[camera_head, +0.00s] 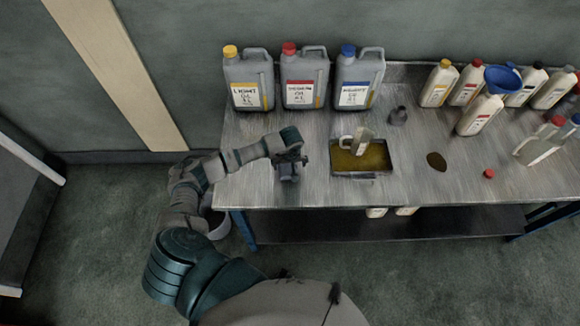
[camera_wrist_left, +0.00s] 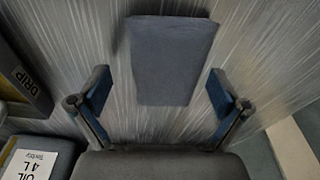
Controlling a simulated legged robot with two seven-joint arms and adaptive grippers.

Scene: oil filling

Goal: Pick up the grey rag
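The grey rag (camera_wrist_left: 172,60) lies on the metal table (camera_head: 250,187), left of the drip tray. In the left wrist view it shows as a flat, folded grey rectangle. In the head view the rag (camera_head: 289,174) is partly hidden under my left gripper (camera_head: 291,160). The left gripper is open; its two fingers (camera_wrist_left: 160,104) stand on either side of the rag's near end, with gaps to both sides. It appears to be above the rag and not touching it. My right gripper is not in view.
The drip tray (camera_head: 375,175) with brown oil and a pale jug (camera_head: 360,141) in it is right of the rag. Three grey canisters (camera_head: 304,82) stand behind. Bottles, a blue funnel (camera_head: 503,79), an oil spot (camera_head: 436,161) and a red cap (camera_head: 489,173) are farther right.

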